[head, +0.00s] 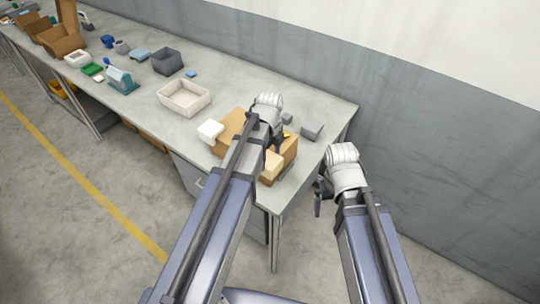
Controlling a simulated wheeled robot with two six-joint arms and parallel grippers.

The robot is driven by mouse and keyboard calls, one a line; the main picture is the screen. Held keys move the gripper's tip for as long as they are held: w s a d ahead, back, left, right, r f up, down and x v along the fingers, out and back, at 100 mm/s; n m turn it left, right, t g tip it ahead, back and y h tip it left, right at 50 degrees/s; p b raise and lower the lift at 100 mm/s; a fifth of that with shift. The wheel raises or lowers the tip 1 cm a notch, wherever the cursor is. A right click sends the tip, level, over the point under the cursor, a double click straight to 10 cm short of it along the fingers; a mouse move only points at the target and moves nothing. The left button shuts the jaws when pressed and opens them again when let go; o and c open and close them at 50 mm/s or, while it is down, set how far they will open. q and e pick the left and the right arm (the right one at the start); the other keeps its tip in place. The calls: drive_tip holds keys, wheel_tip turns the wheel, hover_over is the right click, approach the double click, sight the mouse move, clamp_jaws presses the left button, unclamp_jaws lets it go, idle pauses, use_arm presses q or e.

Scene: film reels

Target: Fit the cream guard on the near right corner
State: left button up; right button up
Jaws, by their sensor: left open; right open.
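A brown cardboard box (231,127) stands near the right end of the workbench, partly hidden by my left arm. A cream guard (273,164) shows at the box's near right corner. Whether it is fully seated cannot be told. A white piece (210,130) is at the box's left corner. My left gripper (279,143) is open over the right part of the box, just behind the cream guard; its fingers are small and partly hidden. My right gripper (319,196) is open and empty, out past the bench's right edge.
Grey blocks (312,130) lie behind the box on the right. An open cream tray (184,97) and a dark grey bin (167,61) stand to the left on the workbench (290,88). A grey wall runs behind the bench.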

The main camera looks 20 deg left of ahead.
wheel_tip(320, 180, up, 13)
drive_tip(key=p, duration=1.2)
drive_tip(key=shift+f, duration=0.15)
